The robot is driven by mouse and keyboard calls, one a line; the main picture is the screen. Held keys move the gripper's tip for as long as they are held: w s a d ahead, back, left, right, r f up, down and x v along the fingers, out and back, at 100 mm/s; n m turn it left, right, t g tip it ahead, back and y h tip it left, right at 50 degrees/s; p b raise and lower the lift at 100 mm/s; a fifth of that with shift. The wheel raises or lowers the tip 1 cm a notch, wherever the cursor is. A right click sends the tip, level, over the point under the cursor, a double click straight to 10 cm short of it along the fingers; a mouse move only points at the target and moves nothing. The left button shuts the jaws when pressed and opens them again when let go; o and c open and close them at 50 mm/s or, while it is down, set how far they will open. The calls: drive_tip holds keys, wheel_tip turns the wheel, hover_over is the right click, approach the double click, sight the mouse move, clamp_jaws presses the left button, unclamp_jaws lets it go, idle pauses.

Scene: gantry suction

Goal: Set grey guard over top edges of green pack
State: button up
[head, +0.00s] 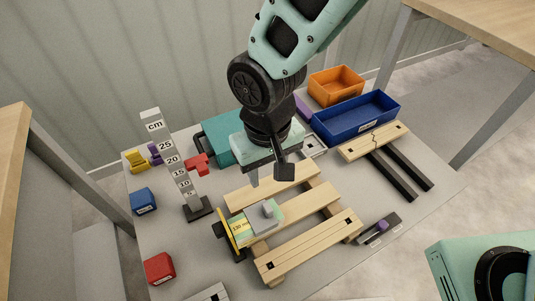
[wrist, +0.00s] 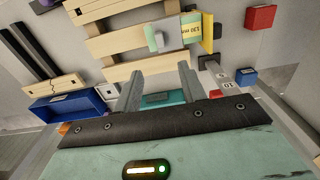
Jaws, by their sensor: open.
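The green pack (head: 247,226) lies on the wooden pallet (head: 295,235) and carries a yellow label; it also shows in the wrist view (wrist: 176,34). The grey guard (head: 265,215) sits at one end of the pack, with a small block standing up from it; the wrist view shows it too (wrist: 154,39). I cannot tell whether it is fully seated over the pack's edges. My gripper (head: 268,180) is open and empty, above the back of the pallet, behind and apart from the guard. Its two fingers (wrist: 161,73) are spread in the wrist view.
A yellow upright plate (head: 229,236) stands at the pack's left end. A tall cm gauge (head: 178,165) with a red slider stands left of the pallet. A teal box (head: 220,140) is behind; blue (head: 355,117) and orange (head: 336,84) bins stand back right. Red and blue cubes lie left.

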drive_tip(key=shift+r, duration=1.55)
drive_tip(key=s+d+r+n+p, duration=0.1)
drive_tip(key=s+d+r+p, duration=0.3)
drive_tip(key=r, duration=0.4)
drive_tip(key=s+d+r+n+p, duration=0.1)
drive_tip(key=s+d+r+p, duration=0.3)
drive_tip(key=d+r, duration=0.5)
drive_tip(key=shift+s+r+y+p, duration=0.2)
drive_tip(key=shift+y+p, duration=0.1)
drive_tip(key=shift+p, duration=0.85)
